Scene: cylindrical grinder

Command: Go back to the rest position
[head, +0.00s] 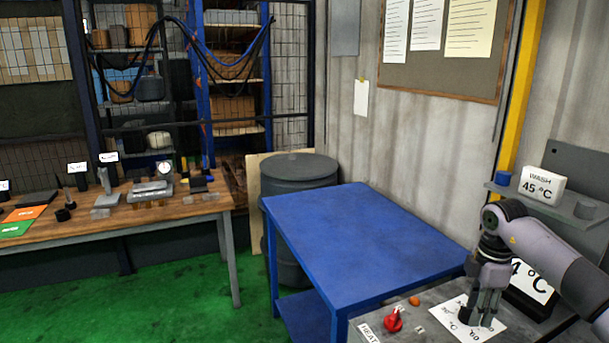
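My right gripper (478,314) points down at the lower right, its fingertips low over a white printed sheet (470,334) on a grey surface. The fingers are dark and close to each other, and I cannot tell whether they are open or shut or touch the sheet. No held thing can be made out. My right arm comes in from the right edge. My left gripper is not in view.
A red knob (393,320) and an orange button (414,301) are left of the gripper. A "WASH 45 °C" sign (541,185) stands on a shelf behind my arm. The blue table (360,240) is bare. A grey drum (299,170) and wooden workbench (140,214) stand further left.

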